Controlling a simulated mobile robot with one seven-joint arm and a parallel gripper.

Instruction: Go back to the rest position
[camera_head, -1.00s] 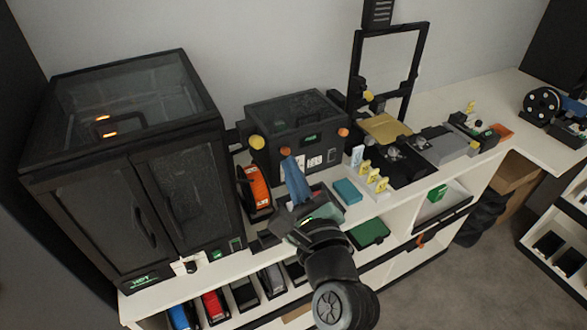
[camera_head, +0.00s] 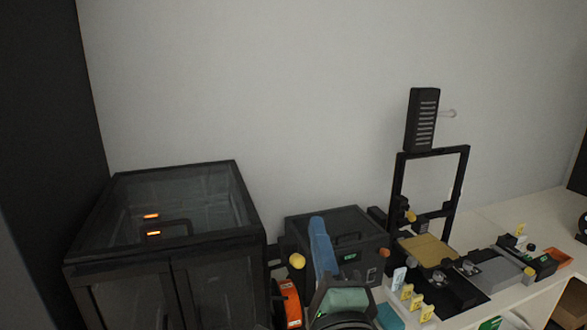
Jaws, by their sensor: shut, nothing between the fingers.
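My gripper (camera_head: 317,222) shows at the bottom middle of the view, seen from behind. Its long blue fingers are together and point up, with nothing held between them. They stand in front of the small dark box-shaped machine (camera_head: 357,225); whether they touch it cannot be told.
A large dark enclosed printer (camera_head: 165,255) stands left, an orange spool (camera_head: 287,303) beside my gripper. Right are an open-frame printer (camera_head: 398,195) with a gold plate (camera_head: 427,250), yellow pieces (camera_head: 413,299) and a grey block (camera_head: 496,272).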

